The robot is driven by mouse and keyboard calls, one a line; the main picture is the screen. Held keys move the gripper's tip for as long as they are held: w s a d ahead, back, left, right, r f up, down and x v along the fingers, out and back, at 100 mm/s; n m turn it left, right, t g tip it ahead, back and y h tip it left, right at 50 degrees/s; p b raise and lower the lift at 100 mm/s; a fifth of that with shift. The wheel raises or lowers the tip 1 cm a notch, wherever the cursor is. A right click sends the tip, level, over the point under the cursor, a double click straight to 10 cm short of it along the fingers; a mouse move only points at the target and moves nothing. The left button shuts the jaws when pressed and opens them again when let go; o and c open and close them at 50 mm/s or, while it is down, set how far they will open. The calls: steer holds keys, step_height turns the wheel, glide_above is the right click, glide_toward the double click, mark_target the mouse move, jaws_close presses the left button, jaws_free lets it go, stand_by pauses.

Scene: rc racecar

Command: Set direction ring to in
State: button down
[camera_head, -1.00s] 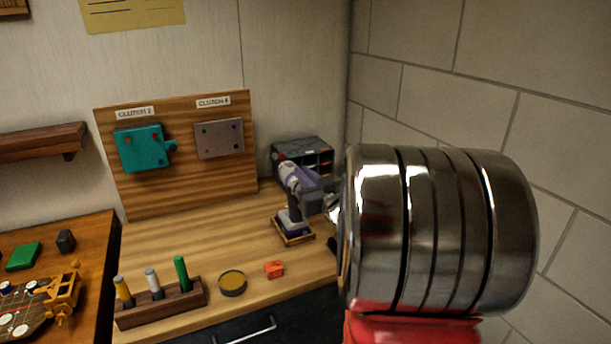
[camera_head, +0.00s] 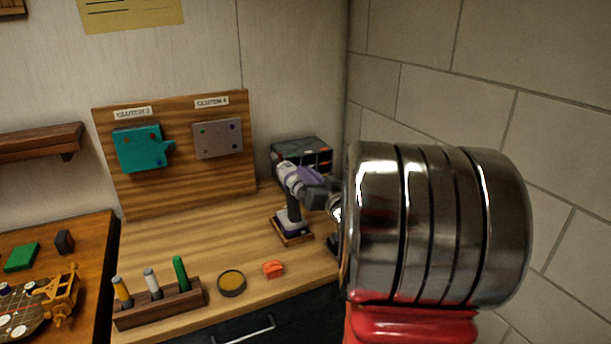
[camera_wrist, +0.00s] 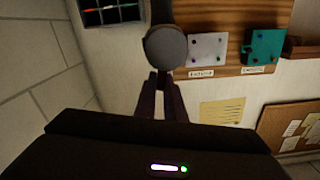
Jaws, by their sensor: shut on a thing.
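A purple and grey power driver (camera_head: 290,180) stands upright in a small wooden holder (camera_head: 293,239) on the bench. Its dark front end points right, toward my arm. I cannot make out the direction ring or its marks. In the wrist view, my gripper (camera_wrist: 158,78) is shut at the driver's dark, round-ended part (camera_wrist: 166,48), which hides some of the fingertips. In the head view, my large metal arm link covers most of the gripper beside the driver's front end.
A drawer box (camera_head: 303,152) stands behind the driver. An orange block (camera_head: 273,269), a round tin (camera_head: 231,283) and a marker rack (camera_head: 160,308) lie in front. A wooden board (camera_head: 185,192) holds teal and grey plates. A block wall closes the right side.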

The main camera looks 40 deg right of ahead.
steer(key=shift+s+d+f+m, duration=0.15)
steer(key=shift+d+m, duration=0.2)
steer(key=shift+m, duration=0.45)
steer(key=shift+s+d+f+m, duration=0.1)
steer(key=shift+d+m, duration=0.25)
steer(key=shift+m, duration=0.45)
steer(key=c, duration=1.8)
jaws_free()
steer(key=shift+c, duration=0.2)
steer(key=v, duration=1.3)
steer(key=shift+s, duration=0.4)
steer(key=shift+a, duration=0.1)
